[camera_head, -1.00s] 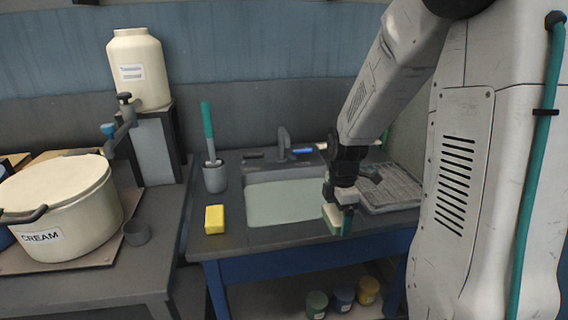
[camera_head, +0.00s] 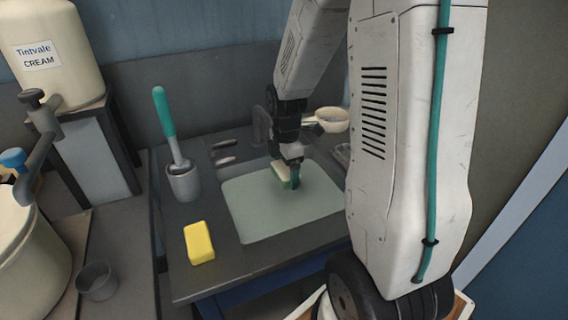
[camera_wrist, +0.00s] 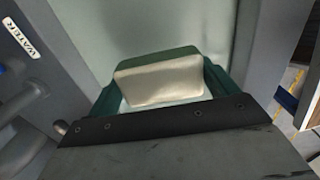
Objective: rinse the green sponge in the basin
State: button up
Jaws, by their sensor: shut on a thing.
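My gripper (camera_head: 289,178), with teal fingers, is shut on the green sponge (camera_head: 281,173), which has a cream side and a green side. It holds the sponge over or in the back part of the basin (camera_head: 245,215); I cannot tell whether the sponge touches the pale green surface. In the wrist view, the sponge (camera_wrist: 160,82) sits between the teal fingers with its cream face showing. The pale basin (camera_wrist: 150,25) fills the background there.
A yellow sponge (camera_head: 199,242) lies on the counter left of the basin. A brush with a teal handle (camera_head: 164,112) stands in a grey cup (camera_head: 184,184). A faucet (camera_head: 262,125) stands behind the basin.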

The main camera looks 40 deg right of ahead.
jog(key=shift+s+f, duration=0.1)
jog(key=shift+f, duration=6.7)
jog(key=shift+w+d, duration=0.25)
jog(key=shift+w, duration=0.65)
jog(key=shift+w+d, duration=0.25)
jog(key=shift+w, duration=0.6)
jog(key=s, duration=0.2)
jog(key=s+a, duration=0.1)
jog(key=s, duration=0.1)
jog(key=s+a, duration=0.1)
jog(key=s, duration=0.2)
jog(key=w, duration=0.2)
jog(key=w+d, duration=0.1)
jog(key=w, duration=0.1)
jog(key=w+d, duration=0.1)
jog(key=w, duration=0.2)
jog(key=shift+w, duration=0.1)
jog(key=s, duration=0.2)
jog(key=s+a, duration=0.1)
jog(key=s, duration=0.2)
jog(key=s+a, duration=0.1)
jog(key=s, duration=0.1)
jog(key=shift+s, duration=0.2)
jog(key=shift+w+d, duration=0.25)
jog(key=shift+w, duration=0.7)
jog(key=shift+w+d, duration=0.25)
jog(key=shift+w, duration=0.65)
